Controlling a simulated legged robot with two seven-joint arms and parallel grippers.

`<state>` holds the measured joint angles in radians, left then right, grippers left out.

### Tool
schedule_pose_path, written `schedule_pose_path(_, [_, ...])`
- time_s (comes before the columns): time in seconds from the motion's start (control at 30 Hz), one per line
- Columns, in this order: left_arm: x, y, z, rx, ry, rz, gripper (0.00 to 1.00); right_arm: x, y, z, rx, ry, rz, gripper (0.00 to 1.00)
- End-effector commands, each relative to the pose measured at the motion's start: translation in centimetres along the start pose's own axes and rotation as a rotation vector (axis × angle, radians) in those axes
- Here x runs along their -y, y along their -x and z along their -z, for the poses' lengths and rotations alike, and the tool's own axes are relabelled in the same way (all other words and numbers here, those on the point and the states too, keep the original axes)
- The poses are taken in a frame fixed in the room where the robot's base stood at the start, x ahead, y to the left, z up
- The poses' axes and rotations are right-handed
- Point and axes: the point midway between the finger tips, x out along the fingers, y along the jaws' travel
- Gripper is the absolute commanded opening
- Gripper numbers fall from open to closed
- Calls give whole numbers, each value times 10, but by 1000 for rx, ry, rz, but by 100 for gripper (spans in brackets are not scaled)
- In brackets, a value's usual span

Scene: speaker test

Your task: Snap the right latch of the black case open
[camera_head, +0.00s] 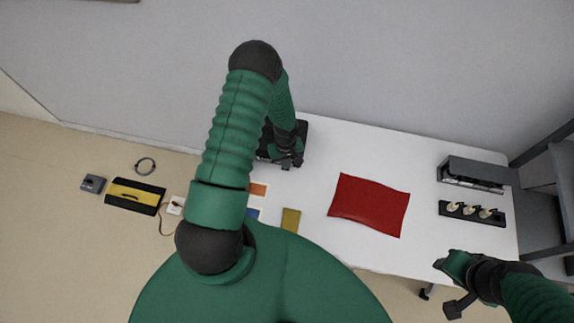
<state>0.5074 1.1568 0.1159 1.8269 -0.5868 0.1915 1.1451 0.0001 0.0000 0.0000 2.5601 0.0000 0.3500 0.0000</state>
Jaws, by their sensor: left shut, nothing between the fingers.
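The black case (302,128) sits at the back left of the white table, largely hidden behind my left arm. Its latches cannot be made out. My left gripper (291,161) is shut and empty at the case's front side, pointing down. I cannot tell whether it touches the case. My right gripper (447,288) is open and empty, off the table's front right edge and far from the case.
A red cloth (369,204) lies mid-table. A grey box (472,174) and a black strip with light knobs (472,212) stand at the right. Small coloured cards and an olive block (291,219) lie front left. A yellow-black case (134,196) lies on the floor.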

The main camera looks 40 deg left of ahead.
Motion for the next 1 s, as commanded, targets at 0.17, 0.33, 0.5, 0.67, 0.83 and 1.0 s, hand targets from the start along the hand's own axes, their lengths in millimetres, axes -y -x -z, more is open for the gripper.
schedule_pose_path(0.17, [0,0,1,-1,0,-1,0,0,0,0,0,0,0,40])
schedule_pose_path(0.33, [1,12,-1,-2,0,-1,0,0,10,2,0,0,0,40])
schedule_pose_path(0.5, [4,28,-6,-1,-1,0,0,0,23,6,0,0,0,40])
schedule_pose_path(0.67, [6,44,-10,-1,-1,-1,0,0,35,8,0,0,0,40])
schedule_pose_path(0.83, [8,59,-14,0,-1,1,0,0,47,11,0,0,0,40])
schedule_pose_path(1.0, [9,71,-17,-1,0,0,0,0,56,13,0,0,0,40])
